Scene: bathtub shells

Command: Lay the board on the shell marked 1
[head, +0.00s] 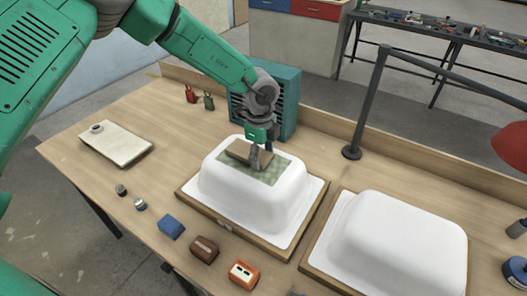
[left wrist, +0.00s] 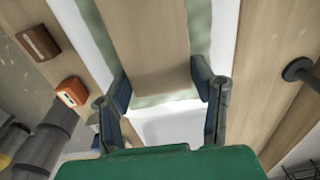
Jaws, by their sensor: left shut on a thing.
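My left gripper (head: 257,160) is over the left white shell (head: 225,190), shut on a brown wooden board (head: 238,151). The board lies flat or nearly so on or just above a mottled green patch (head: 266,176) on the shell's top; I cannot tell whether it touches. In the left wrist view, the board (left wrist: 150,45) runs between the two fingers (left wrist: 163,88), with green and white to either side. A second white shell (head: 395,240) stands to the right with a bare top. I cannot read a number on either shell. My right gripper is out of view.
Both shells stand on wooden bases on the workbench (head: 105,185). A green slatted box (head: 283,100) stands behind the left shell. A dark lamp stand (head: 351,152) rises behind and between the shells. Small blocks (head: 204,248) line the front edge; a pad (head: 115,140) lies left.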

